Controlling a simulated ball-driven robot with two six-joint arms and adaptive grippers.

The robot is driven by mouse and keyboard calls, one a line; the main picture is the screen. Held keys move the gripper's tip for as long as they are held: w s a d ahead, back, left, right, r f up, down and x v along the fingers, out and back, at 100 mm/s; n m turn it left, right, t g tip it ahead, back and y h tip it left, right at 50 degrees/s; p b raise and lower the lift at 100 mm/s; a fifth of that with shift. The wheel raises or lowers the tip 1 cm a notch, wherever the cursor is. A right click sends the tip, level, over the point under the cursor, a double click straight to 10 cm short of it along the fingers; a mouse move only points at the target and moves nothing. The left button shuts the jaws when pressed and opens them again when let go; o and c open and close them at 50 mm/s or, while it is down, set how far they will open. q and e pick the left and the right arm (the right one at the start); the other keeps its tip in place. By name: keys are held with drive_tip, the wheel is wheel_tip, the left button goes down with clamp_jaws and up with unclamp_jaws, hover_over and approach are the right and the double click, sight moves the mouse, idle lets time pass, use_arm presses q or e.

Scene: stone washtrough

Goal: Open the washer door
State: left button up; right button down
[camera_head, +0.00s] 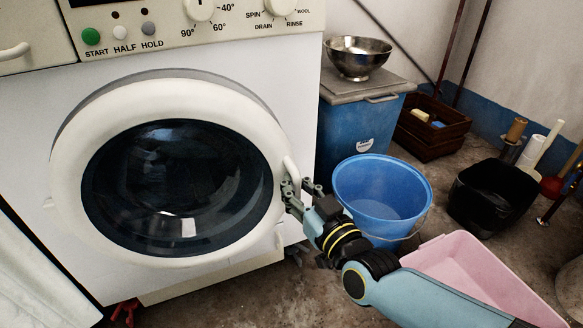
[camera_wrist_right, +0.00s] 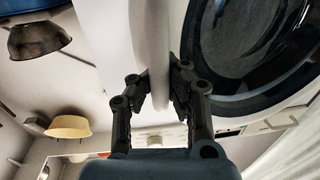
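The washer (camera_head: 300,90) is white and fills the left of the head view. Its round door (camera_head: 75,165) has a thick white ring and dark glass, and looks shut against the front. A white handle (camera_head: 291,168) is at the door's right edge. My right gripper (camera_head: 300,184) is at this handle, its fingers apart. In the right wrist view, the fingers (camera_wrist_right: 158,90) stand on either side of a white bar, the handle (camera_wrist_right: 156,50); a firm grip does not show. My left gripper is not in view.
A blue bucket (camera_head: 384,190) and a pink basin (camera_head: 465,265) stand close beside my right arm. A blue cabinet (camera_head: 350,130) with a steel bowl (camera_head: 358,58), a wooden crate (camera_head: 432,132) and a black tub (camera_head: 490,195) are behind. Bare floor shows below the washer.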

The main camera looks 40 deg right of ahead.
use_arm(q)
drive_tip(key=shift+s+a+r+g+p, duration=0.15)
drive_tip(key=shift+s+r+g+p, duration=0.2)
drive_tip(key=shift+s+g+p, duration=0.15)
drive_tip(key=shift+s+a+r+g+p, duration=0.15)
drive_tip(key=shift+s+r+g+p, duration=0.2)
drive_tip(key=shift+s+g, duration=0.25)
use_arm(e)
drive_tip(key=s+a+h, duration=0.1)
drive_tip(key=s+a, duration=0.3)
drive_tip(key=s, duration=0.3)
drive_tip(key=shift+m, duration=0.3)
drive_tip(key=shift+s+a, duration=0.1)
drive_tip(key=c, duration=1.4)
unclamp_jaws()
drive_tip(key=shift+s+d, duration=0.1)
drive_tip(key=shift+d, duration=0.1)
drive_tip(key=shift+o, duration=0.8)
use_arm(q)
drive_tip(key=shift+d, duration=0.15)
use_arm(e)
drive_tip(key=shift+a, duration=0.1)
drive_tip(key=shift+a, duration=0.1)
drive_tip(key=s+a, duration=0.2)
drive_tip(key=s, duration=0.9)
drive_tip(key=shift+s, duration=0.3)
